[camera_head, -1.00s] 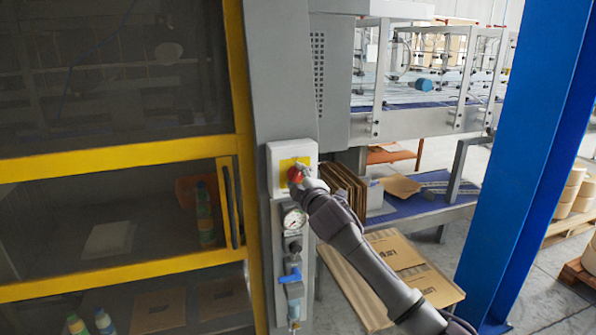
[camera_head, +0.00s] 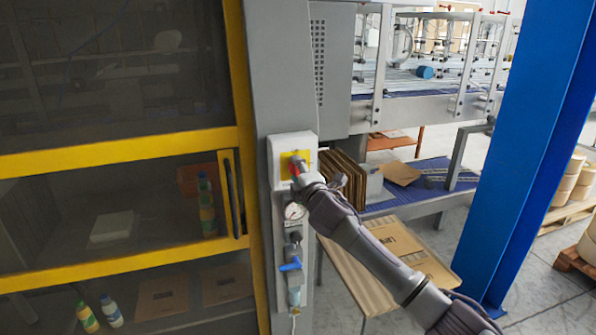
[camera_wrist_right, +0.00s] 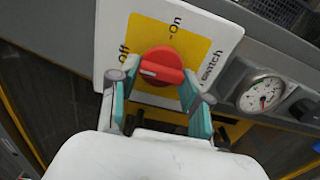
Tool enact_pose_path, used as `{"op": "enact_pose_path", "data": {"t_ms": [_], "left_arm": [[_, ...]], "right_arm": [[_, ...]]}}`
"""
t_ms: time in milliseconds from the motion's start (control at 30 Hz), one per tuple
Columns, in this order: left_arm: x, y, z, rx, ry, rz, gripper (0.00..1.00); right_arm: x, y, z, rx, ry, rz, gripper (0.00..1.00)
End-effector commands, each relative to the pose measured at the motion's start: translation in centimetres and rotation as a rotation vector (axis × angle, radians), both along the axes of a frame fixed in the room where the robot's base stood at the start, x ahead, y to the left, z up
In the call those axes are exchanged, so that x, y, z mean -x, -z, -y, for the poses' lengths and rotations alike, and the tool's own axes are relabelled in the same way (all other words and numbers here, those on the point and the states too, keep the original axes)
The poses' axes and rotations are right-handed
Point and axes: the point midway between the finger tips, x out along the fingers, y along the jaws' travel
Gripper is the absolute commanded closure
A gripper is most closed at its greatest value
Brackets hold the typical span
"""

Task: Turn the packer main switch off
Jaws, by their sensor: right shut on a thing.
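The packer main switch is a red rotary knob (camera_head: 295,169) on a yellow plate in a white box on the grey column; it also shows in the right wrist view (camera_wrist_right: 160,67). There its white mark points left, nearer the "Off" label than the "On" label above. My right gripper (camera_wrist_right: 160,88) has its teal-padded fingers on either side of the knob, shut on it. In the head view the right gripper (camera_head: 301,177) partly covers the knob. My left gripper is not in view.
A pressure gauge (camera_head: 294,211) and a blue valve (camera_head: 291,265) sit just below the switch box (camera_head: 279,155). The yellow-framed door (camera_head: 130,152) is at left. Flat cardboard (camera_head: 343,180) stands close at right, and a blue post (camera_head: 525,150) rises farther right.

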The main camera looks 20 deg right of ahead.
Motion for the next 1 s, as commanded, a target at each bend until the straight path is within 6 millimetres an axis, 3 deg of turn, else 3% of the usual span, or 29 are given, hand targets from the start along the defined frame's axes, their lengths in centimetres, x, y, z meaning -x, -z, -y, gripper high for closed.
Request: {"op": "enact_pose_path", "data": {"t_ms": [200,233,367,767,1000], "left_arm": [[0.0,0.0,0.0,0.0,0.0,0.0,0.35],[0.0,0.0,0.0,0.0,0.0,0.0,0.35],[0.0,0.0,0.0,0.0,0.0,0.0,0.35],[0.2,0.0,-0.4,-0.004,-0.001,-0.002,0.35],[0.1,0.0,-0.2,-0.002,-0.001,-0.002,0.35]], "right_arm": [[0.0,0.1,0.0,0.004,0.0,-0.001,0.87],[0.0,0.1,0.0,0.004,0.0,-0.001,0.51],[0.0,0.1,0.0,0.003,0.0,-0.001,0.29],[0.4,0.1,0.1,0.002,0.001,-0.001,0.28],[3.7,0.1,0.2,0.003,-0.001,0.0,0.28]]}}
